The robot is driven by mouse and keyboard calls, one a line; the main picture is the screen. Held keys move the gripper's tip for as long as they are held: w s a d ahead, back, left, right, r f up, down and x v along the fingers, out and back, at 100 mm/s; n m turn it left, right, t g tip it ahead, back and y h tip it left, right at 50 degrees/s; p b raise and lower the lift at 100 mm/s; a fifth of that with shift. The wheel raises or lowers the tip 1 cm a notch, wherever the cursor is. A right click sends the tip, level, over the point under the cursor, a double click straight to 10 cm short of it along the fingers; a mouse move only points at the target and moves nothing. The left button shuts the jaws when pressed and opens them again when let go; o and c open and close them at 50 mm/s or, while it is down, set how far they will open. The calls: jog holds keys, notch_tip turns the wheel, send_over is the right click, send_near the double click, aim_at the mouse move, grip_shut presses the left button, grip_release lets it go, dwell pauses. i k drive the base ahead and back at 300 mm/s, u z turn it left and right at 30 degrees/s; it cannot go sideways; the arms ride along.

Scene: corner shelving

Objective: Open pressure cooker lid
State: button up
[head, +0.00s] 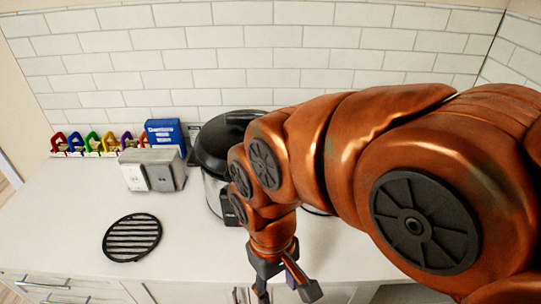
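The pressure cooker (211,193) stands on the white counter behind my arm, with a silver body. Its black lid (213,143) sits on top and looks shut, with a dark handle at the top. My arm covers the cooker's right side. My gripper (286,292) points down in front of the cooker, near the counter's front edge. Its fingers are spread apart with nothing seen between them. It is apart from the lid.
A round black grate (132,237) lies on the counter at the left. A grey and white box-shaped item (153,170) and a blue box (166,135) stand left of the cooker. Several colourful clip-like items (92,142) line the tiled wall.

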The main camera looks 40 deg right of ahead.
aim_at(212, 143)
jog(key=z, duration=2.2)
jog(key=k, duration=1.25)
jog(key=u, duration=1.8)
